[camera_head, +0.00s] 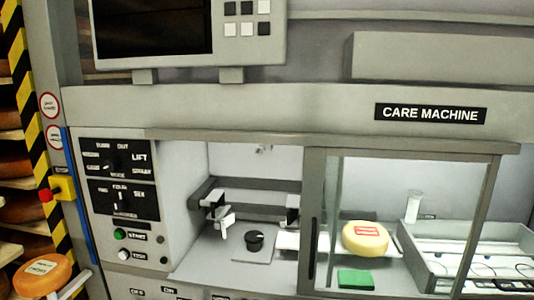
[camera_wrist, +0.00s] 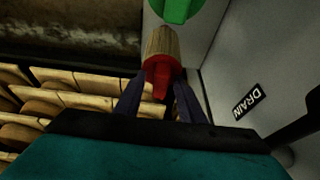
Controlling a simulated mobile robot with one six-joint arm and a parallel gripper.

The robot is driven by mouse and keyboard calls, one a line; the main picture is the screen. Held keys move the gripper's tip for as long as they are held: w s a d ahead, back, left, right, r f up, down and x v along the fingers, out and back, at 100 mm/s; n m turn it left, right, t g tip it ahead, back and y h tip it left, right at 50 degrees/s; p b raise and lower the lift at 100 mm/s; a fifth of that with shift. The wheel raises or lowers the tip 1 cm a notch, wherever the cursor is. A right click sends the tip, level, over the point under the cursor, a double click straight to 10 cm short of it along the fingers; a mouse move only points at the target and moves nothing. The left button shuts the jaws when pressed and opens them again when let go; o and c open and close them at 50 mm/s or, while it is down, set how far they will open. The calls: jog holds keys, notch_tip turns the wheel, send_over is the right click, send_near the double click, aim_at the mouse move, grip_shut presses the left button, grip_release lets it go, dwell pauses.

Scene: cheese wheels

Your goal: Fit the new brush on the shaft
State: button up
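In the wrist view my gripper (camera_wrist: 160,80) has two dark fingers that reach forward on either side of a red piece with a tan, bristle-like end, which looks like the brush (camera_wrist: 161,44). The fingers appear closed on its red part, and the tan end points away from me. A green part (camera_wrist: 180,8) is just beyond the tan end at the top edge; whether they touch is not clear. No shaft can be clearly made out. My gripper is not visible in the head view.
A grey panel labelled DRAIN (camera_wrist: 249,103) is close on the right. Shelves of boards (camera_wrist: 70,82) are on the left. In the head view, the care machine (camera_head: 250,108) holds a yellow cheese wheel (camera_head: 366,238), a green block (camera_head: 355,279) and a black knob (camera_head: 255,241). An orange wheel (camera_head: 42,273) is lower left.

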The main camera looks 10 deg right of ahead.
jog(key=shift+w, duration=0.1)
jog(key=shift+c, duration=0.6)
grip_shut()
